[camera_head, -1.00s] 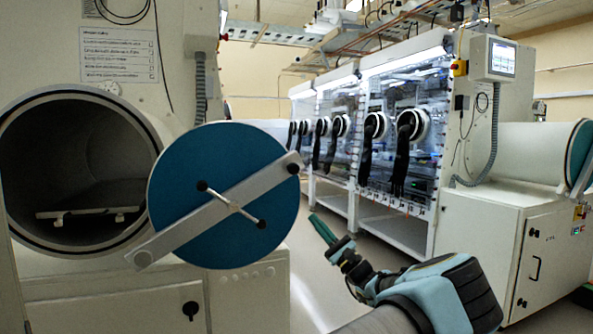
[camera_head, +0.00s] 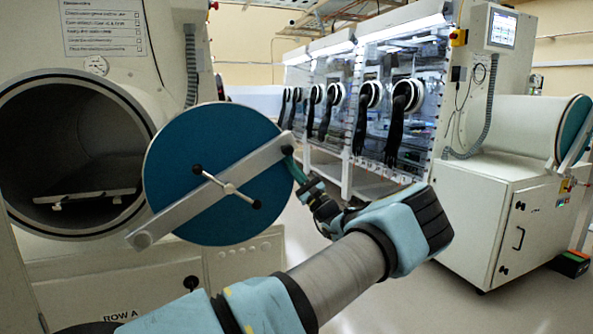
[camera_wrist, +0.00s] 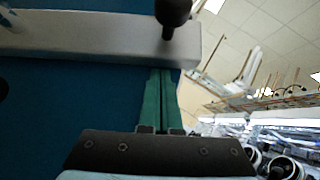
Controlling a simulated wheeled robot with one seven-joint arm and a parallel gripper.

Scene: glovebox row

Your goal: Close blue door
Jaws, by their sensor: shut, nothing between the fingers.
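The round blue door (camera_head: 205,140) stands swung open to the right of the round chamber opening (camera_head: 70,150). A grey bar (camera_head: 180,208) crosses it diagonally, with a metal cross handle (camera_head: 228,188) with black knobs at its middle. My gripper (camera_head: 290,158) is at the door's right edge, by the bar's upper end. In the wrist view its green fingers (camera_wrist: 158,98) are together and empty, lying close against the blue door (camera_wrist: 70,110) just beside the bar (camera_wrist: 90,38) and a black knob (camera_wrist: 172,12). I cannot tell whether they touch it.
Inside the chamber is a flat tray (camera_head: 85,197). A row of glovebox windows (camera_head: 375,100) with black gloves stands behind. A white cabinet (camera_head: 525,225) with another chamber is at right. The floor between is clear.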

